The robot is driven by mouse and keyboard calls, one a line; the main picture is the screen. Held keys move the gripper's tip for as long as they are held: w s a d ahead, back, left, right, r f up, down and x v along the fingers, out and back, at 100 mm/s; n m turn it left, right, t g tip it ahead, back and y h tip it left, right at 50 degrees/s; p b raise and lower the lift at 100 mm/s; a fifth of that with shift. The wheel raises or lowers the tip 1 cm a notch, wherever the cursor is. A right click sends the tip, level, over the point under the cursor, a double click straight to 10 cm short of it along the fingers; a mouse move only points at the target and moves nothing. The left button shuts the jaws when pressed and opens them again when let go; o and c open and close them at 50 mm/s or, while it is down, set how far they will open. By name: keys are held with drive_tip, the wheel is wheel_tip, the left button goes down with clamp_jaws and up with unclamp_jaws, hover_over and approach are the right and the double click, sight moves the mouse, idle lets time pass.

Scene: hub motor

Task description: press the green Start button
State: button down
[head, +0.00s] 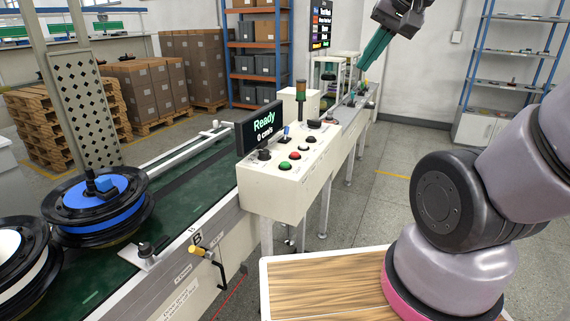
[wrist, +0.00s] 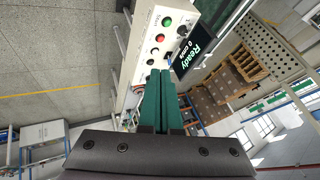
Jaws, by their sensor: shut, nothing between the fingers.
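The green button (head: 285,166) is on the sloping top of the white control box (head: 268,200), near its front edge. In the wrist view the green button (wrist: 166,21) shows near the top, with the red button (wrist: 160,38) below it. My gripper (head: 361,67) is high and well behind the box in the head view, its teal fingers pointing down and left. In the wrist view my gripper (wrist: 160,72) has its fingers together and empty. The fingers stand apart from the green button, which is in plain sight in both views.
A display reading "Ready, 0 cm/s" (head: 259,128) stands on the box's left side. A red-green signal tower (head: 301,92) rises behind it. A conveyor (head: 185,190) carries wheel hubs, one blue (head: 98,195). A wooden tabletop (head: 325,285) lies in front. Open floor is right of the box.

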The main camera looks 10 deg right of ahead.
drive_tip(key=w+a+f+m, duration=0.1)
drive_tip(key=w+a+f, duration=0.2)
drive_tip(key=w, duration=0.6)
drive_tip(key=m+t+h, duration=0.2)
drive_tip(key=m, duration=0.1)
hover_over(285, 164)
wheel_tip(285, 164, down, 21)
drive_tip(key=shift+f, duration=0.2)
drive_tip(key=shift+s, duration=0.1)
drive_tip(key=shift+f, duration=4.4)
drive_tip(key=shift+f, duration=0.1)
drive_tip(key=shift+f, duration=0.3)
